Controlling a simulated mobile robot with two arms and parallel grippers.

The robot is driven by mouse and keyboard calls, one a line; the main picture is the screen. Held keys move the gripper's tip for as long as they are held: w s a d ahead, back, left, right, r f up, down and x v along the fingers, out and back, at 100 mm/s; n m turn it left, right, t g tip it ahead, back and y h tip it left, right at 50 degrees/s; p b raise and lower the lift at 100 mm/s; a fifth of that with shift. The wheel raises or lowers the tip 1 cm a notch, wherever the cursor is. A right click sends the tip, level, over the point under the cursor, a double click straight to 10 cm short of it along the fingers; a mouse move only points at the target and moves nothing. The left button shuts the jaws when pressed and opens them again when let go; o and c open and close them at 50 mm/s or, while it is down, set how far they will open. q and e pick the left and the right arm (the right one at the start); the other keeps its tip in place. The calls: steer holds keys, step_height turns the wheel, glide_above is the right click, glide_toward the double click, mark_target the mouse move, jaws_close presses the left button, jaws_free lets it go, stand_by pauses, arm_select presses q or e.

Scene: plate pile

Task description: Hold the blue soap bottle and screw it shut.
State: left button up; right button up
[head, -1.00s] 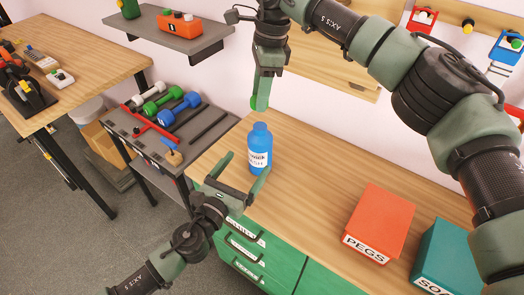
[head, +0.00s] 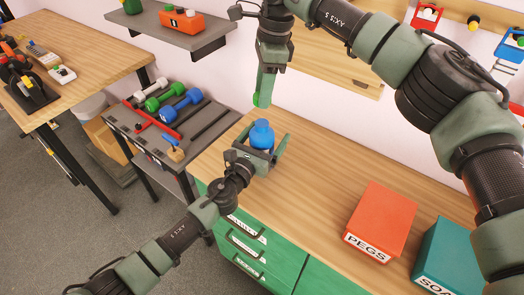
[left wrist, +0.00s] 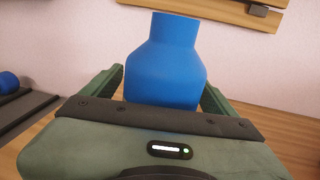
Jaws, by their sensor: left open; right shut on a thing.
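The blue soap bottle (head: 261,133) stands upright on the wooden counter, with its neck bare. It also fills the middle of the left wrist view (left wrist: 165,70). My left gripper (head: 257,138) is open, with one finger on each side of the bottle. Its palm hides the bottle's lower part and label. My right gripper (head: 264,92) points down above and behind the bottle, shut on a small bright green piece (head: 262,100) that looks like a cap. The fingers largely hide this piece, and it is apart from the bottle.
An orange PEGS box (head: 382,220) and a teal box (head: 447,260) stand on the counter (head: 320,190) at the right. A grey shelf with dumbbells (head: 172,107) is at the left. The counter between bottle and boxes is clear.

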arm_select(q)
steer(key=shift+c, duration=0.3)
jaws_close()
arm_select(e)
glide_above(261, 123)
steer(key=shift+d+f, duration=0.2)
steer(key=shift+f, duration=2.25)
steer(key=shift+f, duration=0.9)
steer(key=shift+f, duration=0.55)
